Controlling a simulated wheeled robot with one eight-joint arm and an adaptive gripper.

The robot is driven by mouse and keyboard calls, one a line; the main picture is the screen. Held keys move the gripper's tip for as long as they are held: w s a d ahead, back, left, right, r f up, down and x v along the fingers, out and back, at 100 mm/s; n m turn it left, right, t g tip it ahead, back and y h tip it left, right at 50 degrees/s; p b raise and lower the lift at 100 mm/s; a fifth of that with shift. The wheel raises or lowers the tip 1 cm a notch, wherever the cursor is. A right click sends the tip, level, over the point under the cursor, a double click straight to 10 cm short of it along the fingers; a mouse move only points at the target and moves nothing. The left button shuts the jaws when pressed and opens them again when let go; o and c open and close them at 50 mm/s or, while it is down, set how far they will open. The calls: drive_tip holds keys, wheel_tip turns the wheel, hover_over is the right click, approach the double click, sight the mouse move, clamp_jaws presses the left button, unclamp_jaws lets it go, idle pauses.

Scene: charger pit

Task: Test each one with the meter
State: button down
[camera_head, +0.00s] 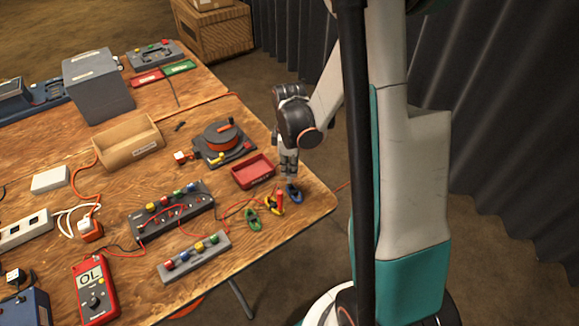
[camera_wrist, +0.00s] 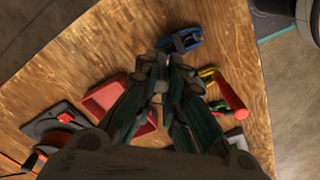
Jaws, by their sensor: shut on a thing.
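A blue looped piece (camera_head: 294,193), perhaps a coiled lead, lies near the right table edge. It also shows in the wrist view (camera_wrist: 182,42), with a dark band across it. My gripper (camera_head: 289,175) points down at it, fingertips (camera_wrist: 165,75) close together at its near edge. The jaws are shut, apparently on this blue piece; the fingers hide the contact. A yellow piece (camera_head: 271,206) with an upright red handle (camera_head: 279,197) and a green looped piece (camera_head: 252,218) lie just left. The red meter (camera_head: 96,290) reads "OL" at the front left.
A red tray (camera_head: 253,171) sits behind the coloured pieces. Two terminal strips (camera_head: 172,212) (camera_head: 195,257) with coloured posts and leads are left of them. An orange reel (camera_head: 222,139), a cardboard tray (camera_head: 128,142) and a grey box (camera_head: 98,85) stand further back.

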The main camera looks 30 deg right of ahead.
drive_tip(key=c, duration=1.6)
unclamp_jaws()
drive_tip(key=o, duration=0.3)
drive_tip(key=shift+r+p, duration=2.5)
drive_tip(key=shift+r, duration=1.2)
